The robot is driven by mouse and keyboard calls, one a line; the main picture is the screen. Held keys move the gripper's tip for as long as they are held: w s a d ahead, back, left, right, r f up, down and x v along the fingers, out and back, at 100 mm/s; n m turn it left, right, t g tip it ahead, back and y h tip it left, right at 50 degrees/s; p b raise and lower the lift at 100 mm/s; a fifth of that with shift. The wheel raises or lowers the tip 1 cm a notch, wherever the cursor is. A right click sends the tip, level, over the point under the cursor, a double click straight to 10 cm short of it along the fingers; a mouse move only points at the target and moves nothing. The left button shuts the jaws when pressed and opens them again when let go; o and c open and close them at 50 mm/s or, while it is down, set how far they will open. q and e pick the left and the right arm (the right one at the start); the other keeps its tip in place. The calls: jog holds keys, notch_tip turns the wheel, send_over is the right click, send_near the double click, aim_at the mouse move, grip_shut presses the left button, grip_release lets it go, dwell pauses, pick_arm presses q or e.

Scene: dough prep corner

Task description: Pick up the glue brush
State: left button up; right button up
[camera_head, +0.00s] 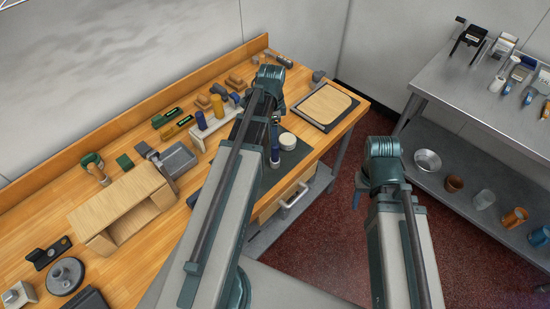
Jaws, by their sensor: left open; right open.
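I cannot pick out the glue brush with certainty. A small green-topped, brush-like thing (94,166) with a pale lower part stands on the wooden workbench (55,208), behind the wooden box; it is too small to tell what it is. My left gripper (275,150) points down over the dark mat at the bench's right part, largely hidden by its own arm. My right gripper (357,192) hangs over the red floor, right of the bench, mostly hidden behind its wrist. I see nothing held in either one.
An open wooden box (118,203) stands on the bench beside a grey metal bin (178,160). A rack with yellow and blue cylinders (212,128) stands behind my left arm. A framed board (325,106) lies at the right end. A steel table (480,95) stands at right.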

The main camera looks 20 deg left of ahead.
aim_at(275, 156)
pick_arm(q)
notch_tip(275, 156, down, 8)
jog(key=b, duration=0.8)
jog(key=shift+f, duration=0.2)
jog(key=shift+d, duration=0.1)
jog(key=f+b, duration=0.5)
jog(key=shift+w+d+f, duration=0.15)
jog(key=shift+d, duration=0.15)
grip_shut()
